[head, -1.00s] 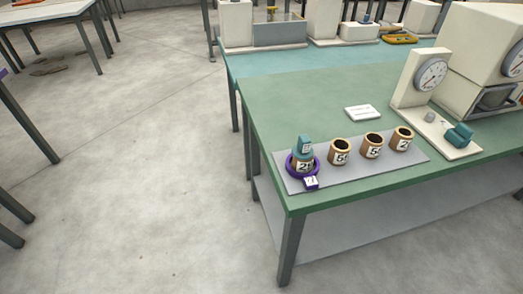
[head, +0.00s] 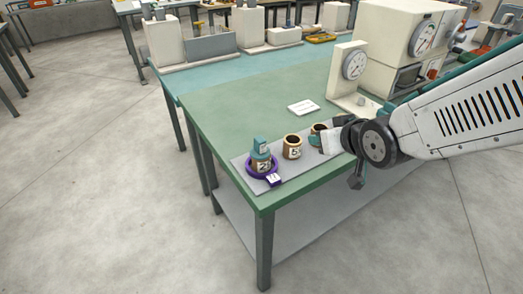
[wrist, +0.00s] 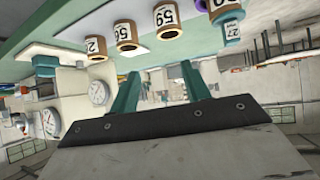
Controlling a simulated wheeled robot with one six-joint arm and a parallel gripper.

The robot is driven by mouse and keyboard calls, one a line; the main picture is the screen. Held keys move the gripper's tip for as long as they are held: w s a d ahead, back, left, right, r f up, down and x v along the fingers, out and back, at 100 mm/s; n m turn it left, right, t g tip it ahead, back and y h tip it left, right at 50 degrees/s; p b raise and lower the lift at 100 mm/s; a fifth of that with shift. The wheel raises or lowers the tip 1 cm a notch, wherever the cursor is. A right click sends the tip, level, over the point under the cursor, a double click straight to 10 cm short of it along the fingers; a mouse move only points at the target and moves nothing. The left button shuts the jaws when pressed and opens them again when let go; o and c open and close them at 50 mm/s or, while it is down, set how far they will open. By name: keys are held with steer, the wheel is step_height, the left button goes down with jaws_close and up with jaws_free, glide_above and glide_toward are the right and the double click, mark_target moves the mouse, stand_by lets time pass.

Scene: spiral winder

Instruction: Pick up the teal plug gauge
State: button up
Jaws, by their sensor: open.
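The teal plug gauge (head: 261,146) stands upright in the leftmost brown tube (head: 262,163), with a purple ring (head: 250,172) around the tube's base. In the wrist view, which looks upside down, the plug gauge (wrist: 232,41) is at the upper right, below the tube's mouth. My gripper (head: 319,140) is to the right of the plug gauge in the head view, over the row of tubes, and hides part of it. Its two teal fingers stand apart in the wrist view (wrist: 160,71) with nothing between them.
More brown numbered tubes (head: 292,147) stand in a row on a grey mat (head: 240,161). A white card (head: 303,107) lies behind them on the green table (head: 230,110). A dial gauge stand (head: 345,80) is at the back right. The table's front left is clear.

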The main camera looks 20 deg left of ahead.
mark_target(256, 140)
steer(key=a+f+n+y, duration=0.1)
steer(key=a, duration=0.3)
steer(key=s+a+f+n+y, duration=0.1)
steer(key=a+y, duration=0.1)
steer(key=a, duration=0.2)
steer(key=s+a+f+y, duration=0.1)
steer(key=a, duration=0.4)
steer(key=shift+s+a+f+n+y, duration=0.1)
steer(key=shift+s+f+n+y, duration=0.2)
steer(key=shift+n, duration=0.1)
steer(key=x, duration=0.7)
steer(key=shift+w+f, duration=0.25)
steer(key=shift+f, duration=0.25)
jaws_close()
